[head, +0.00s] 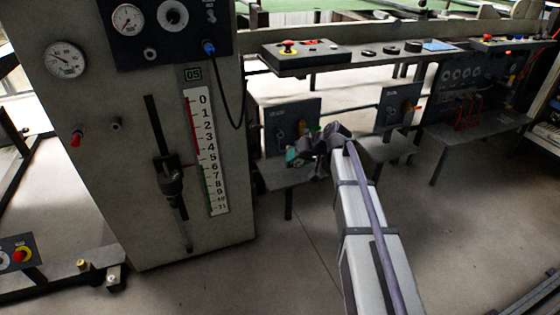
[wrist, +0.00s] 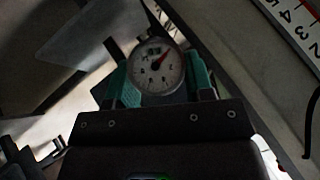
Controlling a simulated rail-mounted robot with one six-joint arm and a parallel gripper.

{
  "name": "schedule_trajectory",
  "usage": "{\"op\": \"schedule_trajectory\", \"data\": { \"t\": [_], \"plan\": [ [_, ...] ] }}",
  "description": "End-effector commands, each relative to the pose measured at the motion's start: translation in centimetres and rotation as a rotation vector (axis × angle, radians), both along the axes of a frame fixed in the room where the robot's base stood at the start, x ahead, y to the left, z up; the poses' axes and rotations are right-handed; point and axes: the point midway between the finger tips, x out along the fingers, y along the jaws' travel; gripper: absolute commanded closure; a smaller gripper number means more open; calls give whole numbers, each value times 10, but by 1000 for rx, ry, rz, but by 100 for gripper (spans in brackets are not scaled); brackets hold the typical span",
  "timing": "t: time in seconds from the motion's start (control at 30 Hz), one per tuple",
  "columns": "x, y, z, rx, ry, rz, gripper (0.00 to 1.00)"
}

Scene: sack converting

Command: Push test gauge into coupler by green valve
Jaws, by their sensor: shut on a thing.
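The test gauge (wrist: 158,66) is a round white dial with a red needle, seen in the wrist view between the green fingers of my gripper (wrist: 160,78). My gripper is shut on it. In the head view my gripper (head: 305,150) is small, in front of a dark panel (head: 280,115) above a low shelf (head: 285,177). A small green-yellow patch beside the gripper may be the green valve, but I cannot tell. The coupler is not distinguishable; the gripper and arm cover part of that panel. I cannot tell whether the gauge touches anything.
A grey cabinet (head: 130,190) with dials and a numbered scale (head: 207,150) stands left of the gripper. A second panel (head: 397,105) with an orange handle (head: 417,108) is to the right. A long console (head: 350,60) runs above. The floor in front is open.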

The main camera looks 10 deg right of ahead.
Motion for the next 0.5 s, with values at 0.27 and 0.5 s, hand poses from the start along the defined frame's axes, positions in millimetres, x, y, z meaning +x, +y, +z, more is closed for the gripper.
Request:
{"op": "schedule_trajectory", "data": {
  "t": [0.27, 0.5],
  "plan": [
    [1, 0, 0, 0, 0, 0, 80],
    [19, 3, 0, 1, 0, 0, 80]
  ]
}}
